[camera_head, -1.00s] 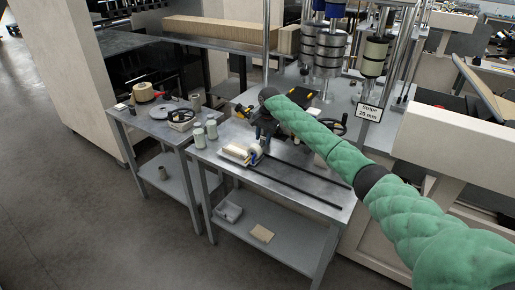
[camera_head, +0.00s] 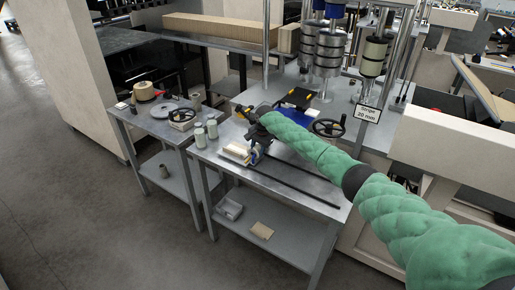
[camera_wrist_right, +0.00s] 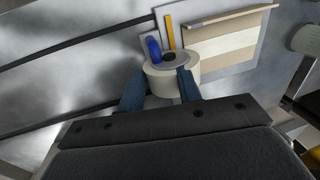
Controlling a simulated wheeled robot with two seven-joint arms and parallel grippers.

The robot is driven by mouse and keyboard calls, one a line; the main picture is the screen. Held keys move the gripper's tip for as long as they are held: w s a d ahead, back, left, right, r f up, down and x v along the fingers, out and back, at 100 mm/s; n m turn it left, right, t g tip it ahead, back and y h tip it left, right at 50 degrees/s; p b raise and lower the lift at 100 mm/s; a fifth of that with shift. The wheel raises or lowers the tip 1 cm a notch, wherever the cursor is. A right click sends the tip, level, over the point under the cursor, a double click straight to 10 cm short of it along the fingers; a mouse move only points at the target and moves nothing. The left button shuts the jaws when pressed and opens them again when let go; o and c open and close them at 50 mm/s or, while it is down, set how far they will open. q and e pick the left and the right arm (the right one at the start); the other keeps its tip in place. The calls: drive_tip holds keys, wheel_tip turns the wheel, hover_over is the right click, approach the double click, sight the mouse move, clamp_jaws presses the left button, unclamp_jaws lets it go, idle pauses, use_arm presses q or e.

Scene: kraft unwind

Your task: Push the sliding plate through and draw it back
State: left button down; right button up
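A dark plate with yellow corner marks (camera_head: 295,97) lies over a blue part (camera_head: 298,114) at the back of the near metal table; I cannot tell for sure whether it is the sliding plate. My right gripper (camera_head: 257,143) is low over the near table, left of that plate. In the right wrist view, its two blue fingers (camera_wrist_right: 161,84) are apart, at either side of a white roll (camera_wrist_right: 160,88) with a blue peg beside its core. Whether they touch the roll is unclear. A pale layered block (camera_wrist_right: 228,45) lies next to the roll. My left gripper is out of view.
Two dark rails (camera_head: 296,183) run along the near table (camera_head: 225,170). Pale jars (camera_head: 200,138) stand at its left edge. A black handwheel (camera_head: 328,128) is at the back. A side table (camera_head: 140,125) holds a kraft roll (camera_head: 145,91) and small parts. The floor at left is clear.

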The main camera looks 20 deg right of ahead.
drive_tip(key=shift+f, duration=0.25)
clamp_jaws()
